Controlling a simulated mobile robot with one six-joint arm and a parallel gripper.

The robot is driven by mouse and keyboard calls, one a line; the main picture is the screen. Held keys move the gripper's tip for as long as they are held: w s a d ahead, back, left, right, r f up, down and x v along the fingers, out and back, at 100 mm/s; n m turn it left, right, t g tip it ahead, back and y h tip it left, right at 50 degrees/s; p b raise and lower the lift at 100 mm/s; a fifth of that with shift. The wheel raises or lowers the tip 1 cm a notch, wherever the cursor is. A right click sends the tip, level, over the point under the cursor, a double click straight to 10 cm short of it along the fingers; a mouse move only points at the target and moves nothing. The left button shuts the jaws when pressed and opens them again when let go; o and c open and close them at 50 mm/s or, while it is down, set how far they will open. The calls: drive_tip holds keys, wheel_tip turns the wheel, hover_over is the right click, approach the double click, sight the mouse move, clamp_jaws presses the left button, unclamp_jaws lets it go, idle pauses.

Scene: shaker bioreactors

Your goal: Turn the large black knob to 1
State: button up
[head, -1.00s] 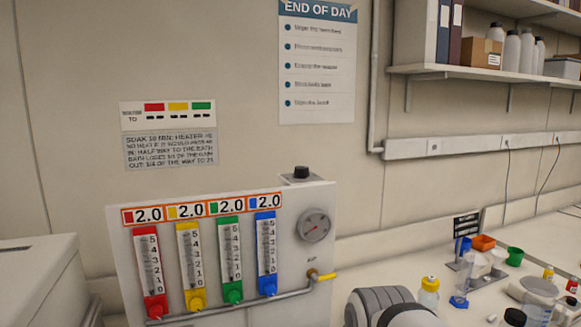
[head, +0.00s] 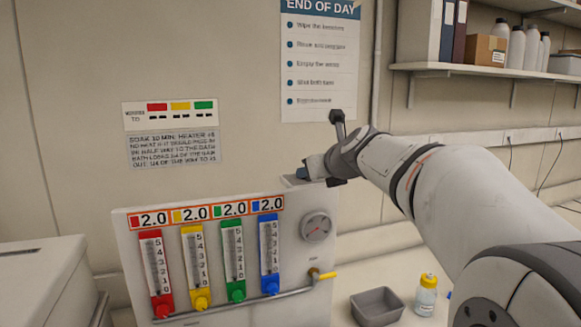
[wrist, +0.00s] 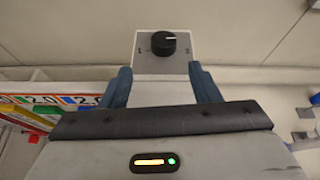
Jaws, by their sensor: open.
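The large black knob (wrist: 163,43) sits on a pale square plate (wrist: 148,65) on top of the gas panel, seen in the wrist view. Its white pointer line points right. Small marks stand left and right of it; the left one looks like a 1, the right one is hard to read. My gripper (wrist: 164,80) is open, with one blue finger on each side of the plate's near part and the knob just beyond the fingertips, not gripped. In the head view my gripper (head: 305,170) is over the panel top and hides the knob.
The panel (head: 130,245) carries red, yellow, green and blue flow tubes, each reading 2.0, and a round gauge (head: 316,227). A yellow-handled valve (head: 322,275) sticks out at lower right. A grey tray (head: 377,306) and a yellow-capped bottle (head: 427,295) stand on the bench.

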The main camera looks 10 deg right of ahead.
drive_tip(key=shift+m, duration=0.6)
drive_tip(key=x, duration=0.5)
drive_tip(key=r+p+x, duration=0.1)
drive_tip(key=x, duration=0.2)
drive_tip(key=shift+w+d, duration=0.15)
drive_tip(key=shift+w, duration=0.15)
drive_tip(key=shift+r, duration=0.1)
drive_tip(key=shift+c, duration=0.6)
drive_tip(key=c, duration=0.7)
drive_tip(key=shift+c, duration=0.8)
drive_tip(key=shift+d, duration=0.1)
